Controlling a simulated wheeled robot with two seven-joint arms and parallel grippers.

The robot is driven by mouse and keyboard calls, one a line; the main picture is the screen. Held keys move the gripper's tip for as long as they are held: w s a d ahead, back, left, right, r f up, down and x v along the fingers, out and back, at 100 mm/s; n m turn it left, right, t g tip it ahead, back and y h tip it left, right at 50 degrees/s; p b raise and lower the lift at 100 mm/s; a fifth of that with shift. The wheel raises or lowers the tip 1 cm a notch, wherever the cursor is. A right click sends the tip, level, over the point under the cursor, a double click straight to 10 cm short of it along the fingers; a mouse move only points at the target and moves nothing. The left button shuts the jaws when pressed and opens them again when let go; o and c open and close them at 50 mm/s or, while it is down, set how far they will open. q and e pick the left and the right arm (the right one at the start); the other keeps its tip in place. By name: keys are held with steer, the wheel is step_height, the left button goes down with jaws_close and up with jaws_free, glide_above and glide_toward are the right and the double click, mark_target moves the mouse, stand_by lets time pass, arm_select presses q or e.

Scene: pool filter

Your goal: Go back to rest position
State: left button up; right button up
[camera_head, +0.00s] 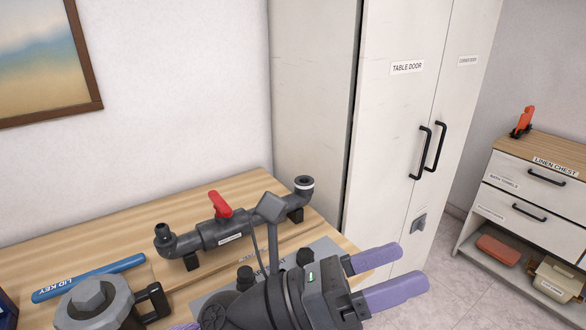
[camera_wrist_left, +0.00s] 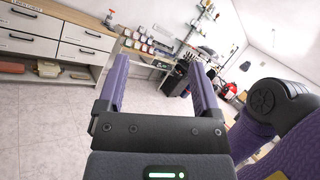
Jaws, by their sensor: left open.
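My left gripper (camera_head: 408,268) reaches in from the bottom of the head view, past the right end of the wooden table. Its two purple fingers are spread apart and point right, with nothing between them. In the left wrist view the left gripper (camera_wrist_left: 158,68) is also open and empty. My right gripper is in neither view.
A grey pipe with a red valve handle (camera_head: 220,204) lies on the wooden table (camera_head: 250,185). A blue lid key (camera_head: 90,278) and a grey round fitting (camera_head: 94,302) are at left. A tall white cabinet (camera_head: 390,130) and a linen chest (camera_head: 540,190) stand right.

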arm_select(q)
steer(key=w+a+f+n+t+y, duration=0.35)
steer(key=a+n+t+y, duration=0.35)
steer(key=n, duration=0.8)
steer(key=w+a+f+n+t+y, duration=0.3)
steer(key=w+a+n+t+y, duration=0.2)
steer(key=n+t+y, duration=0.65)
steer(key=s+a+f+n+g+y, duration=0.35)
steer(key=a+f+n+g, duration=0.4)
steer(key=f+n, duration=0.45)
steer(key=s+a+f+n+g, duration=0.2)
steer(key=s+f+n+g, duration=0.3)
steer(key=s, duration=0.3)
steer(key=s+a+f+n+g, duration=0.2)
steer(key=s+f+g, duration=0.45)
steer(key=s, duration=0.25)
step_height(320, 180, down, 11)
steer(key=s+a+f+g, duration=0.1)
steer(key=s+a+f, duration=0.2)
steer(key=s+f, duration=1.1)
step_height(320, 180, down, 3)
steer(key=shift+s+a+r, duration=0.15)
steer(key=shift+s+r, duration=0.05)
steer(key=shift+s, duration=0.05)
steer(key=shift+m, duration=0.25)
